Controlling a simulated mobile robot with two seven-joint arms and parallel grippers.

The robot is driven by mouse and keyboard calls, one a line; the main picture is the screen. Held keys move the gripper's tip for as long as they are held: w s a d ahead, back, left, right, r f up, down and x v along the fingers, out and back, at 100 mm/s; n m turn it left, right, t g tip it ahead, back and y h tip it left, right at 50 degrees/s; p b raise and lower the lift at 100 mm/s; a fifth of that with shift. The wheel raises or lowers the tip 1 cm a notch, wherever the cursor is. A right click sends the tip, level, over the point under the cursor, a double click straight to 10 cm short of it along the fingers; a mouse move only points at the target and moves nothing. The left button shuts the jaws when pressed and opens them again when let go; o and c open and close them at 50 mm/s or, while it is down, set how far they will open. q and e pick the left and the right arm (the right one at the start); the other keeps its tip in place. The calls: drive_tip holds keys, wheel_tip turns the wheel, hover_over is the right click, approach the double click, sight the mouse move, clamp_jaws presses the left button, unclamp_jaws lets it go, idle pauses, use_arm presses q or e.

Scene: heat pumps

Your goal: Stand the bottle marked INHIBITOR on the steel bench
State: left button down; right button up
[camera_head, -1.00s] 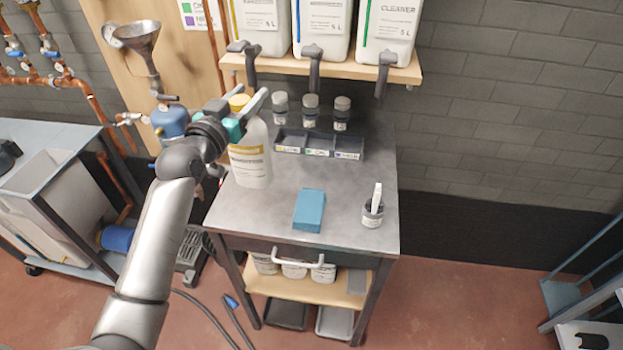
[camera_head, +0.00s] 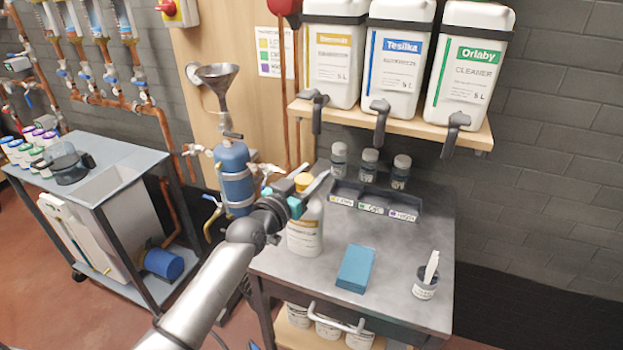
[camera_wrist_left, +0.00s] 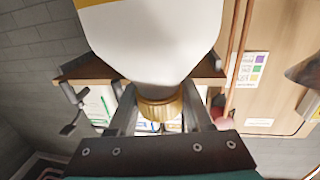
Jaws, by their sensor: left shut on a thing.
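A white bottle with a yellow cap and a yellow band on its label (camera_head: 305,236) is upright at the left side of the steel bench (camera_head: 300,274). The label is too small to read. In the left wrist view the bottle's white body (camera_wrist_left: 155,45) fills the upper middle, and the yellow cap (camera_wrist_left: 160,110) lies between the fingers. The bottle's base looks at the bench top, but I cannot tell whether it touches. My right gripper is not in view.
A dark tray (camera_head: 375,203) with small jars is behind. Large canisters (camera_head: 393,60) stand on the shelf above. A blue vessel (camera_head: 236,178) is at left.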

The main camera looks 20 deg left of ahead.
use_arm(q)
drive_tip(key=shift+r, duration=0.25)
drive_tip(key=c, duration=0.8)
unclamp_jaws()
drive_tip(key=shift+f, duration=0.3)
drive_tip(key=o, duration=0.5)
drive_tip(key=shift+r, duration=0.1)
drive_tip(key=shift+r, duration=0.1)
drive_tip(key=s, duration=0.8)
drive_tip(key=s+a+p, duration=0.1)
drive_tip(key=s, duration=0.3)
